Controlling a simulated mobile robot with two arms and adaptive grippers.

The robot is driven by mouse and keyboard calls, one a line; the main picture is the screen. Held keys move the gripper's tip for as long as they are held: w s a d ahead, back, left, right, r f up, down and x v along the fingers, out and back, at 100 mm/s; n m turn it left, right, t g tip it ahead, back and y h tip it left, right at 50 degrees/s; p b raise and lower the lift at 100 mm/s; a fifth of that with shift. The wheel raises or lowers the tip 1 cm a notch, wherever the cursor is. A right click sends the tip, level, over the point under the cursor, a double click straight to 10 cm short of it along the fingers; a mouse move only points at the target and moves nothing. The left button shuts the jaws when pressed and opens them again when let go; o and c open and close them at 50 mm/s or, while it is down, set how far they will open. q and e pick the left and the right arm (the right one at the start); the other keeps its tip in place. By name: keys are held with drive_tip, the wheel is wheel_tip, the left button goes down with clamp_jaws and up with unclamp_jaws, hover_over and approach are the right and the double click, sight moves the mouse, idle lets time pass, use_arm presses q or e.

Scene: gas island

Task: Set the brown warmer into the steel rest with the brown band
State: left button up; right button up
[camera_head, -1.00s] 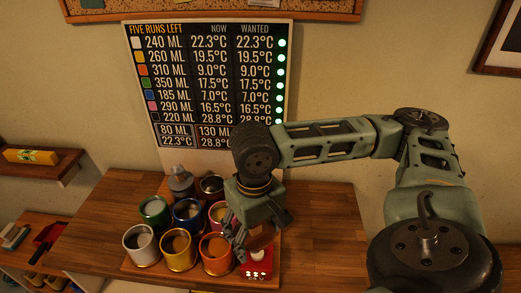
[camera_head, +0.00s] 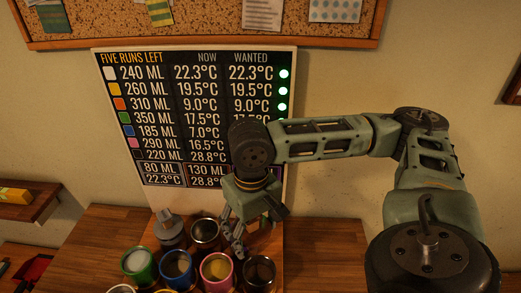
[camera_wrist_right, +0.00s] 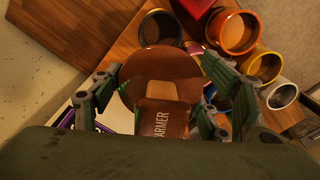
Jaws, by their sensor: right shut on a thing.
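The brown warmer (camera_wrist_right: 160,80) is a round brown piece with a tan patch and a block lettered "WARMER" in the right wrist view. My right gripper (camera_wrist_right: 160,100) is shut on it, with fingers on both sides. In the head view my right gripper (camera_head: 238,240) hangs fingers down above the rear right of the cup group, and mostly hides the warmer. A dark brownish open vessel (camera_head: 259,272) stands right of the pink cup; it also shows beyond the warmer in the wrist view (camera_wrist_right: 160,24). I cannot tell whether it is the steel rest with the brown band. My left gripper is out of view.
Green (camera_head: 138,266), blue (camera_head: 178,270) and pink (camera_head: 216,272) cups stand close together. Bare wood (camera_head: 325,250) lies to the right.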

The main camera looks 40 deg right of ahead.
drive_tip(key=w+a+n+b, duration=0.3)
drive_tip(key=w+n+b, duration=0.3)
drive_tip(key=w, duration=1.1)
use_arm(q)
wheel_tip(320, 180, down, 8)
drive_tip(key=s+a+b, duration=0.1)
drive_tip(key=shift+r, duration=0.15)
use_arm(e)
wheel_tip(320, 180, down, 7)
drive_tip(key=m, duration=0.1)
drive_tip(key=shift+w+r, duration=0.15)
use_arm(q)
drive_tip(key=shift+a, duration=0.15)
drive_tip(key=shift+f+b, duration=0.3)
drive_tip(key=shift+b, duration=0.05)
use_arm(e)
wheel_tip(320, 180, down, 6)
drive_tip(key=shift+r, duration=0.1)
